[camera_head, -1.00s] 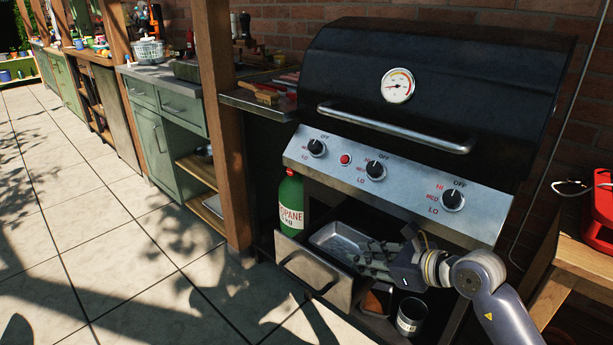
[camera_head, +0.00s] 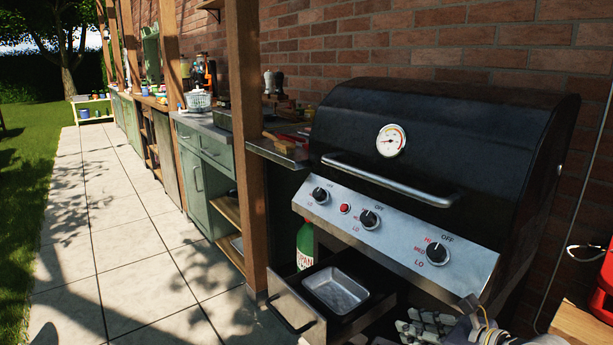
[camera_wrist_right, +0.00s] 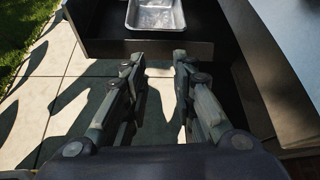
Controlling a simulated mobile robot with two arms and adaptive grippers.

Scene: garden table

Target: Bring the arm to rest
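My right gripper (camera_head: 425,325) shows at the bottom of the head view, below the grill's control panel and just right of the open drawer (camera_head: 297,320). In the right wrist view its two fingers (camera_wrist_right: 160,85) stand apart with nothing between them, so it is open and empty. The drawer's wall (camera_wrist_right: 150,48) lies ahead of the fingertips there. A metal tray (camera_head: 336,290) sits in the drawer and also shows in the wrist view (camera_wrist_right: 156,14). My left gripper is not in view.
The black grill (camera_head: 440,140) with its lid shut stands at the right. A green propane bottle (camera_head: 305,245) is under it. A wooden post (camera_head: 245,150) and green cabinets (camera_head: 205,185) stand to the left. A red object (camera_head: 603,285) is at the right edge. The paved floor (camera_head: 120,270) is clear.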

